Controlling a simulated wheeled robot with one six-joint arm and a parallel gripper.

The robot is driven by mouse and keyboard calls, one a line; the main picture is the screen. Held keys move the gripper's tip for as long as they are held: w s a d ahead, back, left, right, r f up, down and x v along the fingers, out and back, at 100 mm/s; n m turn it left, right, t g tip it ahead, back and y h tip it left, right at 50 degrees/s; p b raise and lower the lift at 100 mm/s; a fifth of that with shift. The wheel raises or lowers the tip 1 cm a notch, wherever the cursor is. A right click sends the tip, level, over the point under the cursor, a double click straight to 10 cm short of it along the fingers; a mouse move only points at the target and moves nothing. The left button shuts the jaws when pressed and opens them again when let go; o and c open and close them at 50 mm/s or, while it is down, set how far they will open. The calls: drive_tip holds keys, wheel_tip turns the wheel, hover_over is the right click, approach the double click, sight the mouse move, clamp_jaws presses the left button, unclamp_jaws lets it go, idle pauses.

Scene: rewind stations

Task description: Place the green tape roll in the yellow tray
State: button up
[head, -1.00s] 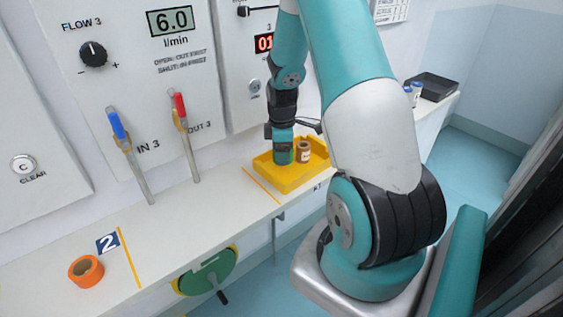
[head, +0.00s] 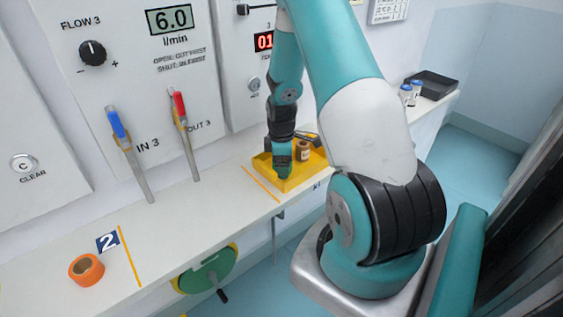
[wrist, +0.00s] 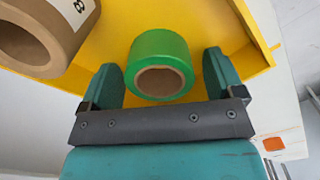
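The yellow tray (head: 298,182) sits on the white ledge, and its yellow surface (wrist: 112,22) fills much of the wrist view. The green tape roll (wrist: 158,46) shows in the wrist view between the two fingers of my gripper (wrist: 163,80), over the tray's floor and seemingly resting in it. A narrow gap shows on each side of the roll, so the gripper is open around it. In the head view my gripper (head: 281,170) is low over the left part of the tray, and the green roll is hidden there.
A brown roll (head: 303,151) with a white label stands in the tray, close to my gripper; it also shows in the wrist view (wrist: 40,38). An orange roll (head: 86,270) lies by the "2" mark. A black tray (head: 433,86) and small bottles are farther right. Handles stand left.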

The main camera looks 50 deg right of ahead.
drive_tip(key=shift+r, duration=0.15)
wheel_tip(320, 180, up, 12)
drive_tip(key=b, duration=0.1)
drive_tip(key=w+a+r, duration=0.2)
drive_tip(key=a+r, duration=0.2)
drive_tip(key=a, duration=0.5)
drive_tip(key=s+a+r+t+y, duration=0.1)
drive_tip(key=s+a+r, duration=0.15)
drive_tip(key=a, duration=0.45)
drive_tip(key=s+a+r+y, duration=0.1)
drive_tip(key=a+r, duration=0.2)
drive_tip(key=a, duration=0.5)
drive_tip(key=s+a+r+m+g+y, duration=0.1)
drive_tip(key=s+a+r, duration=0.3)
drive_tip(key=s+a, duration=1)
drive_tip(key=shift+s+r+y, duration=0.15)
drive_tip(key=shift+s+y, duration=0.05)
drive_tip(key=shift+y, duration=0.4)
